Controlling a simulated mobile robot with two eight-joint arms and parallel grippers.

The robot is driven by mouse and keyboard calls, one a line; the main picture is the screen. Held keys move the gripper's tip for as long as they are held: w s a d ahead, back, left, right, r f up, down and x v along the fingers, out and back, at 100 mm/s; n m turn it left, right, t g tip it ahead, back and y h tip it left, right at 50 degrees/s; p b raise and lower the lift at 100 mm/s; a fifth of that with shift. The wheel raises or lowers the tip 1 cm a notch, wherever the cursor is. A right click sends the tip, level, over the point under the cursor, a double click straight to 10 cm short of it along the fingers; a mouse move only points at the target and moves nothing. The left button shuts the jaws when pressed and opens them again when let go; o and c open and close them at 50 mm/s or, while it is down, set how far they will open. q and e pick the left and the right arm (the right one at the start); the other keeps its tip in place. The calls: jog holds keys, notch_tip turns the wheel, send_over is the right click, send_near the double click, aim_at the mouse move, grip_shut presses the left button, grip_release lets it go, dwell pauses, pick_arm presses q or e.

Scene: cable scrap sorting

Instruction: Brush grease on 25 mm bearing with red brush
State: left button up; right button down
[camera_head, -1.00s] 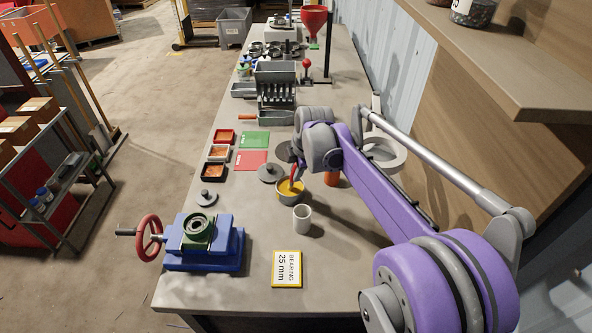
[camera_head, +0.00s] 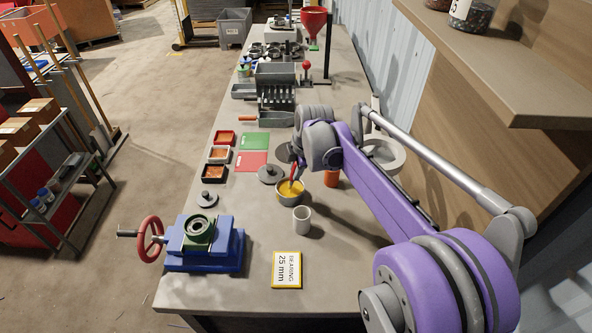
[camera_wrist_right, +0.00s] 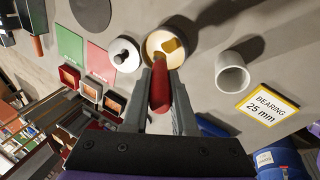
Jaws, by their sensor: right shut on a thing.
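The red brush (camera_head: 293,173) is in my right gripper (camera_head: 297,168), its lower end in the pot of yellow grease (camera_head: 288,196). In the right wrist view my right gripper (camera_wrist_right: 160,90) is shut on the brush's red handle (camera_wrist_right: 160,92), and the grease pot (camera_wrist_right: 151,44) is just beyond the fingertips. The bearing (camera_head: 199,224) sits in a green holder on the blue vise (camera_head: 206,257) at the front left. A yellow-edged card (camera_head: 287,269) reading "BEARING 25 mm" lies to the right of the vise. My left gripper is not in view.
A white cup (camera_head: 302,221) stands close in front of the pot. A grey lid (camera_head: 269,174) lies beside it, and an orange cylinder (camera_head: 331,179) stands to the right. Several small trays (camera_head: 217,154) are at the left edge. The table between vise and pot is mostly clear.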

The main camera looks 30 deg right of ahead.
jog(key=shift+w+r+p, duration=0.1)
jog(key=shift+r+p, duration=1.3)
jog(key=shift+r, duration=1.55)
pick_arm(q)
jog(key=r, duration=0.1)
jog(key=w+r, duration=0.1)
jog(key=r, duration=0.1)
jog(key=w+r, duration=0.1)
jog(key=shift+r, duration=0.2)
pick_arm(e)
jog(key=shift+f, duration=0.1)
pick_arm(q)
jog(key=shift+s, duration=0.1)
